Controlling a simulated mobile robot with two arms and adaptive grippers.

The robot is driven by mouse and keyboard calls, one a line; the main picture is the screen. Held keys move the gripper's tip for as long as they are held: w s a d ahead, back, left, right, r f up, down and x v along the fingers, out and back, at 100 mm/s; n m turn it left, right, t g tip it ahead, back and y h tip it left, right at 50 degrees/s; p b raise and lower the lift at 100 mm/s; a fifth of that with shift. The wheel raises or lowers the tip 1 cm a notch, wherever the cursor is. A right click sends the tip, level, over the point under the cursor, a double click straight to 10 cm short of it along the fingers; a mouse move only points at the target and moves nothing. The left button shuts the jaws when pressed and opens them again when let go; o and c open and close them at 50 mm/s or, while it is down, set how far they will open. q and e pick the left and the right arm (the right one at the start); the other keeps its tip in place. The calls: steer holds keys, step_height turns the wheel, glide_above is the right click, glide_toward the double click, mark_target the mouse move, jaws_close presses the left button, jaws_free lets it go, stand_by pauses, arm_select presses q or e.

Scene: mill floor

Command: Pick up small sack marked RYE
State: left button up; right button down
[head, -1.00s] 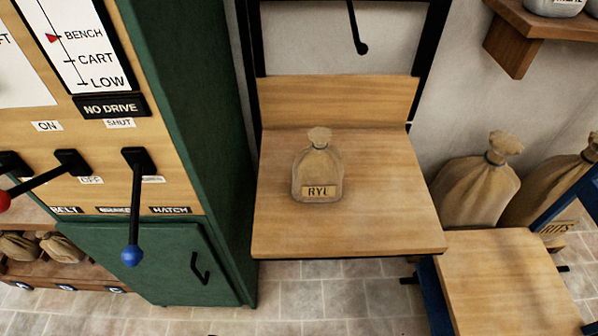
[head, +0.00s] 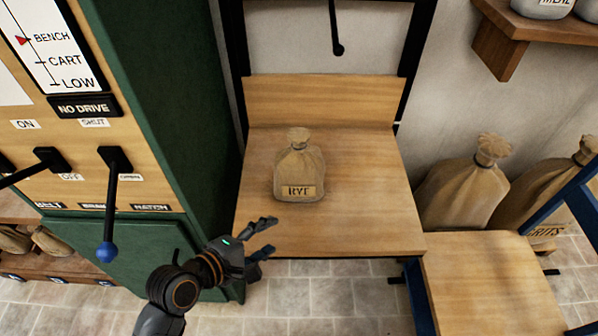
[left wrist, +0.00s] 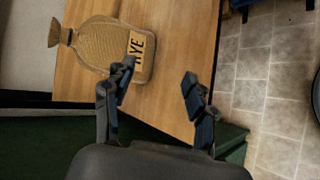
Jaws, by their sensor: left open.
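The small tan sack marked RYE (head: 299,170) stands upright on a wooden platform (head: 350,225), its tied neck up and its label facing me. My left gripper (head: 270,237) is open and empty at the platform's front left corner, in front of the sack and to its left, apart from it in the head view. In the left wrist view the RYE sack (left wrist: 105,40) shows beyond the open fingers (left wrist: 157,82), nearer the left finger. The fingers are not around it. My right gripper is not in view.
A green cabinet with levers (head: 108,205) stands close on the left of the platform. A wooden cart top (head: 490,285) with blue frame is at the lower right. Larger sacks (head: 460,190) stand at the right below a shelf (head: 530,35). A black lever (head: 336,30) hangs above the platform.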

arm_select(q)
steer(key=w+d+r+n+t+h, duration=0.1)
steer(key=w+r+n+t+h, duration=0.1)
steer(key=w+r+n, duration=0.4)
steer(key=n+t, duration=0.4)
steer(key=n, duration=0.6)
glide_toward(295, 148)
steer(key=x, duration=0.6)
steer(key=shift+w+d+r+p, duration=0.15)
steer(key=shift+d+r+p, duration=0.15)
steer(key=shift+d+p, duration=0.05)
steer(key=x, duration=0.5)
steer(key=shift+w+a+f, duration=0.15)
steer(key=shift+f, duration=0.05)
jaws_close()
